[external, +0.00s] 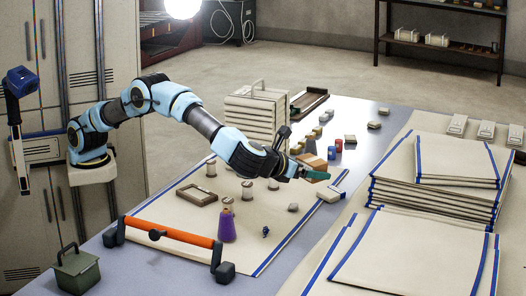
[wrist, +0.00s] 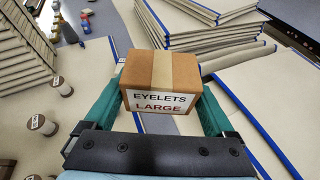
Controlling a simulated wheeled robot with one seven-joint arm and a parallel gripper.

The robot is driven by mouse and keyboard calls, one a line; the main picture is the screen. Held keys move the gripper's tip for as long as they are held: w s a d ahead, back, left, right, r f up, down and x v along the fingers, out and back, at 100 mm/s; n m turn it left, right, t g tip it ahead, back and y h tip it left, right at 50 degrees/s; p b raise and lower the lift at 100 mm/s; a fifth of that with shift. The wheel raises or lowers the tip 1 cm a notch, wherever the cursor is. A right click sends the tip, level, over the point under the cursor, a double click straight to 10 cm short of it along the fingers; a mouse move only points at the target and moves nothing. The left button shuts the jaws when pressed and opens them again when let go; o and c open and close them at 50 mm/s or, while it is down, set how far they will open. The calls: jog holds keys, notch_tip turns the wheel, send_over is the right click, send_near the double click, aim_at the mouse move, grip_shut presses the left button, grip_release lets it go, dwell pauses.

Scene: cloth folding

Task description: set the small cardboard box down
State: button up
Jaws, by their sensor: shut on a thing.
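The small cardboard box (wrist: 160,80) is brown with a tan tape strip and a white label reading "EYELETS LARGE". In the wrist view it sits between the two teal fingers of my gripper (wrist: 158,100), which is shut on it. In the external view my gripper (external: 314,174) reaches out over the right part of the work table (external: 350,118), and the box (external: 312,163) shows partly behind the fingers. Whether the box is clear of the surface below is hard to tell.
Folded cloths with blue edges (external: 440,182) lie stacked at the right. A cream stack (external: 255,112) stands behind my arm.

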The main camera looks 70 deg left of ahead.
jog(key=w+d+m+h, duration=0.1)
jog(key=d+m+h, duration=0.1)
jog(key=w+d+m+h, duration=0.1)
jog(key=d+m+h, duration=0.1)
jog(key=d, duration=0.1)
jog(key=w+d+m+h+b, duration=0.1)
jog(key=w+d+h, duration=0.1)
jog(key=d+h, duration=0.1)
jog(key=shift+f+m+t, duration=0.35)
jog(key=shift+m+t, duration=0.05)
jog(key=s+d+m+g+h+b, duration=0.1)
jog(key=d+m+g+h, duration=0.2)
jog(key=d+m+h, duration=0.3)
jog(key=m+g+h+b, duration=0.3)
jog(key=m+g+h, duration=0.2)
jog(key=m+g, duration=1)
send_over(272, 265)
jog(key=shift+n+g, duration=0.4)
notch_tip(272, 265, down, 10)
jog(key=shift+d+f, duration=0.1)
jog(key=shift+f, duration=0.1)
notch_tip(272, 265, down, 4)
jog(key=shift+f, duration=0.1)
